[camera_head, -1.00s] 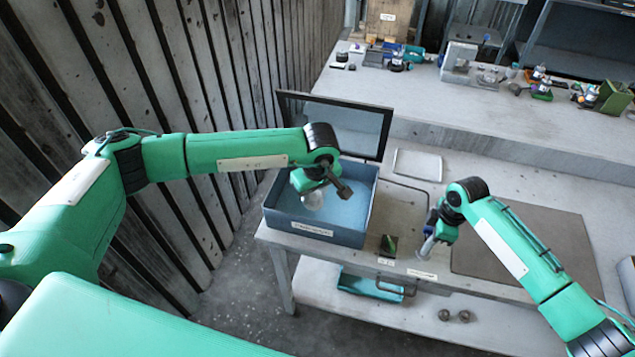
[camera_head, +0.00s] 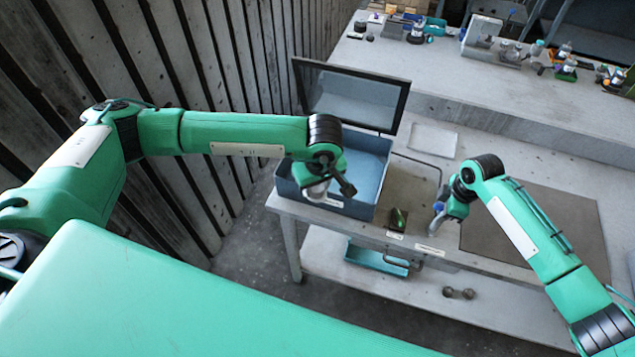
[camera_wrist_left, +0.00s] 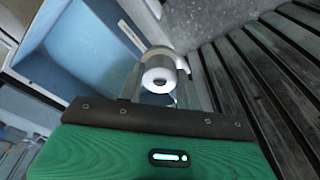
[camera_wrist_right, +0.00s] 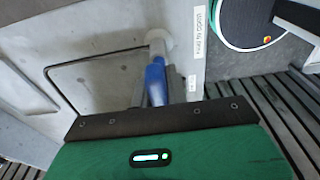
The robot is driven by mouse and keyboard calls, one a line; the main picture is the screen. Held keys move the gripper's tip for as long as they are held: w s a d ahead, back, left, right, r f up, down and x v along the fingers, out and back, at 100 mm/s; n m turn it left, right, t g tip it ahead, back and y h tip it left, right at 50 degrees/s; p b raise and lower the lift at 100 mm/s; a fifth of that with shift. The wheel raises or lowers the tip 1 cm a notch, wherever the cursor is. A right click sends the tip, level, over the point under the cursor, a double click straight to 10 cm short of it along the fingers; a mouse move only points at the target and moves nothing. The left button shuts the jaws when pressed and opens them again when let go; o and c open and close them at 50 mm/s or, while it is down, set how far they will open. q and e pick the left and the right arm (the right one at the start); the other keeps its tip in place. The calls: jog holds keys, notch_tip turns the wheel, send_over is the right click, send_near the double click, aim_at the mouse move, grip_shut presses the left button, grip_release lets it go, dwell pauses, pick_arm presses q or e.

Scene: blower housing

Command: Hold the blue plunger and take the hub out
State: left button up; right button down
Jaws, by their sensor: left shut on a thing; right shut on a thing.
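The hub (camera_wrist_left: 160,74), a pale cylinder with a dark centre hole, is between the fingers of my left gripper (camera_wrist_left: 165,97) in the left wrist view. In the head view my left gripper (camera_head: 318,192), shut on the hub, is at the near-left wall of the blue bin, with the hub low beside it. The blue plunger (camera_wrist_right: 155,84), with a pale end, is between the fingers of my right gripper (camera_wrist_right: 154,94). In the head view my right gripper (camera_head: 439,214), shut on the plunger, is over the bench's front edge; its fingers are small there.
The blue bin (camera_head: 352,208) stands on the grey bench, with a dark-framed panel (camera_head: 350,92) upright behind it. A small green object (camera_head: 398,219) lies right of the bin. A dark mat (camera_head: 535,235) lies at right. Below is a shelf with a teal tray (camera_head: 375,259).

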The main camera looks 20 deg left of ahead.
jog(key=shift+r, duration=2.2)
jog(key=c, duration=1.3)
grip_release()
jog(key=r, duration=0.4)
jog(key=d+r, duration=0.1)
jog(key=r, duration=0.7)
jog(key=shift+d, duration=0.2)
jog(key=shift+f, duration=0.15)
